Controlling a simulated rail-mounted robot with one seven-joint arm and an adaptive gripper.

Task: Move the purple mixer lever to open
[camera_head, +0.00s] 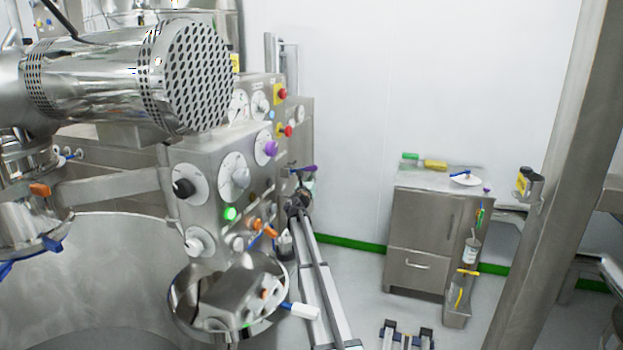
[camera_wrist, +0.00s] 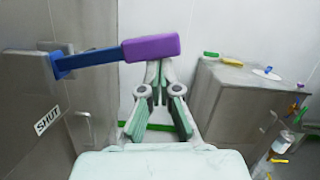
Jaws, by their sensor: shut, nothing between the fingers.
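The mixer lever has a purple grip (camera_wrist: 152,47) on a blue shaft (camera_wrist: 90,63). In the wrist view it sticks out to the right from the steel cabinet, nearly level. A SHUT label (camera_wrist: 47,119) is below it on the cabinet. My gripper (camera_wrist: 158,70) is shut and empty. Its fingertips meet the lower edge of the purple grip in the picture and are partly covered by it; I cannot tell whether they touch. In the head view the purple grip (camera_head: 306,168) shows small beside the machine, with my gripper close to it and hard to make out.
The control panel (camera_head: 217,180) with dials and a purple knob (camera_head: 271,148) stands left of my arm. A steel cabinet (camera_head: 423,235) stands right, with tools and a dish on top. Floor between them is mostly open. A steel post (camera_head: 550,180) is at far right.

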